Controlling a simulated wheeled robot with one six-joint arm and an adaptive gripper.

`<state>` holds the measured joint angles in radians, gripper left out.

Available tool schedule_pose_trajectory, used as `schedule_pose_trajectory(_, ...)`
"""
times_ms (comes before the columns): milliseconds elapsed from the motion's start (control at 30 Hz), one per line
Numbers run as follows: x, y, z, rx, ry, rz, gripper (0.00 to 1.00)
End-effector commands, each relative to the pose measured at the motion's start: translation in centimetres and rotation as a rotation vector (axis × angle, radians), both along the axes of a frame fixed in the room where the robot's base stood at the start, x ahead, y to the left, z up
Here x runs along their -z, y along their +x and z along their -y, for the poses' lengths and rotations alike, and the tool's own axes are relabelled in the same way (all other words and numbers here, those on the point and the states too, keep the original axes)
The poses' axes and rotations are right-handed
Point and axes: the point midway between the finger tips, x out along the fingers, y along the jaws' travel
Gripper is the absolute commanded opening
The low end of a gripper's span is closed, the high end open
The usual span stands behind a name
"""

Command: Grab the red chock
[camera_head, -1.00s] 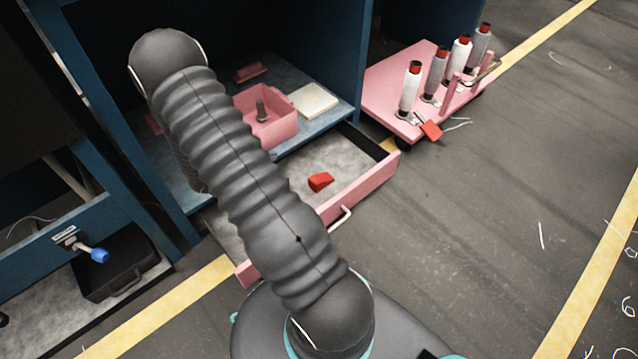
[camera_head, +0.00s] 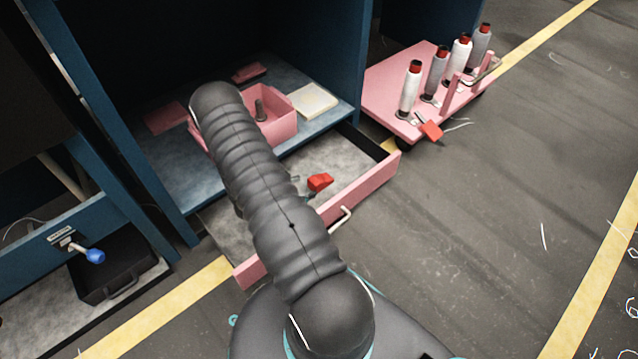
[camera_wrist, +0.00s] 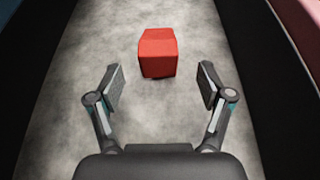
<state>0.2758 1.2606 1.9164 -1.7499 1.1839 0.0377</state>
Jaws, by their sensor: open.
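The red chock (camera_head: 320,182) is a small block lying on the grey floor of the open pink-fronted drawer (camera_head: 366,191). In the wrist view the chock (camera_wrist: 158,53) is at the upper middle, ahead of my gripper (camera_wrist: 160,85). My gripper is open and empty, with one finger to each side of the chock's line and the chock beyond the fingertips. In the head view my arm hides most of the gripper; only a small grey tip shows just left of the chock.
Dark drawer walls (camera_wrist: 262,90) rise on both sides. Above the drawer, a blue shelf holds a pink bin (camera_head: 274,127) and a cream pad (camera_head: 313,101). A pink cart (camera_head: 388,95) with several spools and a red tag stands at right. Open floor lies at front right.

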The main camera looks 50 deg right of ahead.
Motion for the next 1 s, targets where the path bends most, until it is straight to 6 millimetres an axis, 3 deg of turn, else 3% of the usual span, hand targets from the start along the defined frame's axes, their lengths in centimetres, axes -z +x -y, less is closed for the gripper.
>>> schedule_pose_trajectory(267,0.8,-0.2,1.7,0.001,0.000,0.001,0.79)
schedule_pose_trajectory(533,2.4,-0.4,5.0,0.003,0.000,0.000,0.79)
schedule_pose_trajectory(867,2.7,-0.4,5.6,0.000,0.000,0.000,0.79)
schedule_pose_trajectory(1000,2.7,-0.4,5.6,0.000,0.000,0.000,0.49)
